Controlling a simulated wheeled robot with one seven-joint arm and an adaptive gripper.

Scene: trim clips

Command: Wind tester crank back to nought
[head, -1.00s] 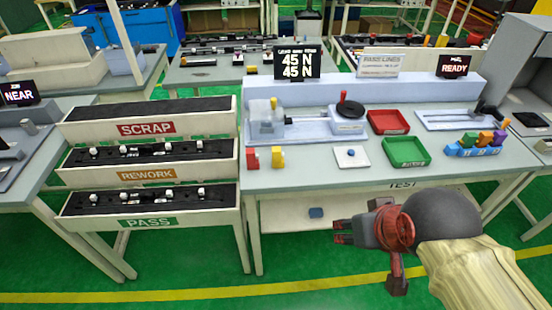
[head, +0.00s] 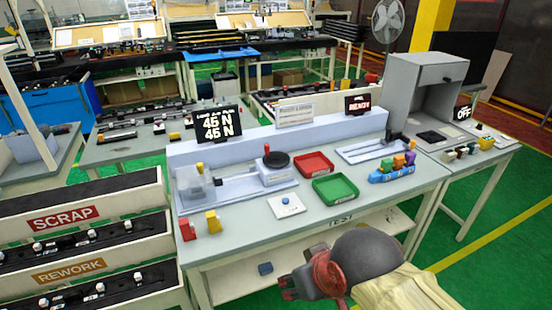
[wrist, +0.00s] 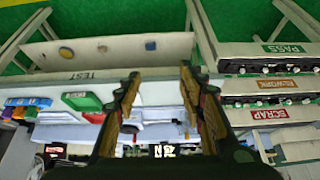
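The tester (head: 240,184) stands on the bench marked TEST. Its crank is a black disc (head: 276,160) with a red knob standing up at its back left. A clear-sided fixture (head: 194,188) sits at the tester's left end. The display (head: 218,125) behind it reads 45 N on both lines. My gripper (head: 287,288) is low in front of the bench, apart from the crank and below the bench top. In the wrist view my gripper (wrist: 158,82) is open with nothing between its fingers; the crank cannot be made out there.
A red tray (head: 313,164) and a green tray (head: 335,189) lie right of the crank. A white pad with a blue button (head: 287,203) is near the front edge. A lower shelf (head: 240,280) runs beneath. SCRAP and REWORK bins (head: 65,217) stand left.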

